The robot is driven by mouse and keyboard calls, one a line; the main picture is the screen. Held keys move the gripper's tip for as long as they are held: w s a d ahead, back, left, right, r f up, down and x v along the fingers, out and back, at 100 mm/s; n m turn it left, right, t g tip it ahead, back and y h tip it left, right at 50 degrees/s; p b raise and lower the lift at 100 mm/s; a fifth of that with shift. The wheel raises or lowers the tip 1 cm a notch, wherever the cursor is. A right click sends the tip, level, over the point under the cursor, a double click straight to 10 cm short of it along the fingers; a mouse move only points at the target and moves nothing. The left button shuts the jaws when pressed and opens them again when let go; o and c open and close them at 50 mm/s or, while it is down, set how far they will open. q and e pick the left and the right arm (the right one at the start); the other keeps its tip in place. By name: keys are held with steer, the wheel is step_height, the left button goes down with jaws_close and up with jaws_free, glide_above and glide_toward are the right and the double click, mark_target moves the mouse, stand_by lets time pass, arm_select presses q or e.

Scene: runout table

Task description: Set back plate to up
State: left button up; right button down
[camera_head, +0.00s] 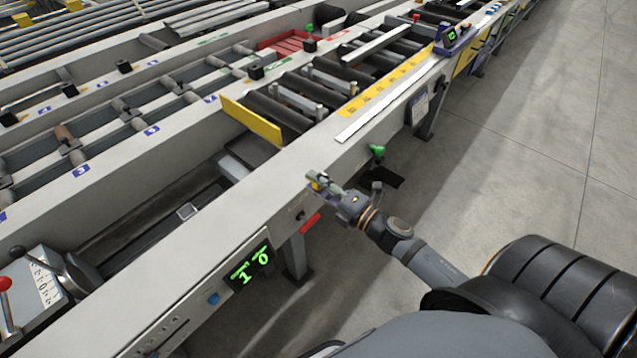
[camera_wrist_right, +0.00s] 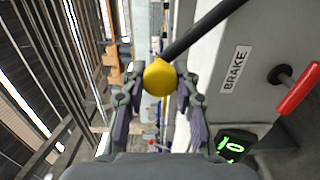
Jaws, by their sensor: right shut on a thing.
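My right gripper (camera_head: 322,184) is at the front side of the long grey table frame. In the right wrist view its fingers (camera_wrist_right: 161,88) are shut on a yellow ball knob (camera_wrist_right: 157,75) at the end of a black lever. The knob is mostly hidden in the head view. A yellow plate (camera_head: 250,121) stands on edge across the table, beside the black rollers; I cannot tell whether it is the back plate. My left gripper is not in view.
A BRAKE label (camera_wrist_right: 235,70) and a red handle (camera_wrist_right: 299,90) are beside the gripper. A green-knobbed lever (camera_head: 377,150) stands further along the frame. A green-lit display (camera_head: 250,266) is on the near front face. Clear concrete floor (camera_head: 530,150) lies to the right.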

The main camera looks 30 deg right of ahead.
steer(key=shift+f, duration=0.15)
steer(key=c, duration=1)
jaws_free()
